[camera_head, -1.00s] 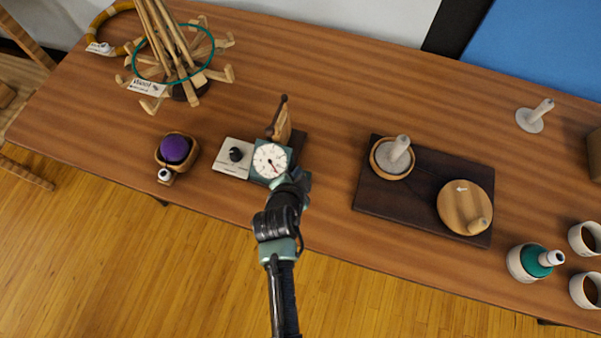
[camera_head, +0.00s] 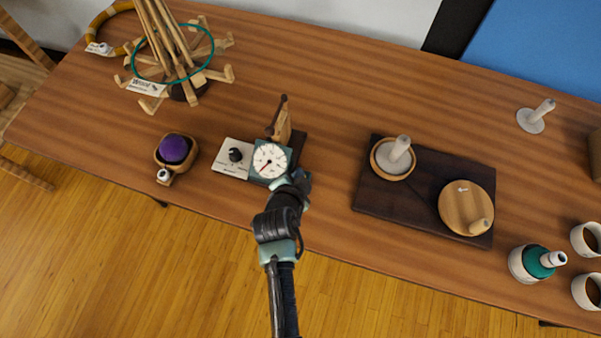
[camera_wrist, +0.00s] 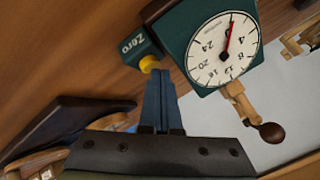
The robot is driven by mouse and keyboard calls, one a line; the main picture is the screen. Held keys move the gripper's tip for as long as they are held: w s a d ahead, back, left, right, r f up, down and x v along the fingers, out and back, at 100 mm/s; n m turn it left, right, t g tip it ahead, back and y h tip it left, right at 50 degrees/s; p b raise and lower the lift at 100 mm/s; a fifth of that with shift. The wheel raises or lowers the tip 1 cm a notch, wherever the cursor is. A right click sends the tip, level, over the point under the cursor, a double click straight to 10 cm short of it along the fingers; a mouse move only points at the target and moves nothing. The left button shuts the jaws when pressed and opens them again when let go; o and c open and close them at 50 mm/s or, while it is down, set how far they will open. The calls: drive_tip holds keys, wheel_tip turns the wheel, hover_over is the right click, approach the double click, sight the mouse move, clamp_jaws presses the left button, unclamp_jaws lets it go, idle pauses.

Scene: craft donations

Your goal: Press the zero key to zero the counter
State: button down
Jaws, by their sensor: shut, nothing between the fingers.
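The counter is a dark green box with a round white dial (camera_head: 269,160), which also shows close up in the wrist view (camera_wrist: 212,58). Its red needle points at or very near the 0 mark. A green block marked "Zero" (camera_wrist: 133,44) juts from the counter's side and carries a yellow key (camera_wrist: 149,64). My gripper (camera_wrist: 158,75) is shut and empty, its fingertips at the yellow key and seemingly touching it. How far the key is pressed in is hidden. In the head view my wrist hides the key and fingertips.
A wooden crank with a dark knob (camera_wrist: 271,133) sticks out beside the dial. A pale box with a black knob (camera_head: 232,157) adjoins the counter. A purple ball in a wooden bowl (camera_head: 174,149) stands left; a dark board (camera_head: 420,205) with wooden pieces lies right.

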drive_tip(key=shift+r+p, duration=0.55)
drive_tip(key=shift+r, duration=0.2)
drive_tip(key=shift+r, duration=0.1)
wheel_tip(320, 180, up, 5)
drive_tip(key=p, duration=0.4)
idle(0.6)
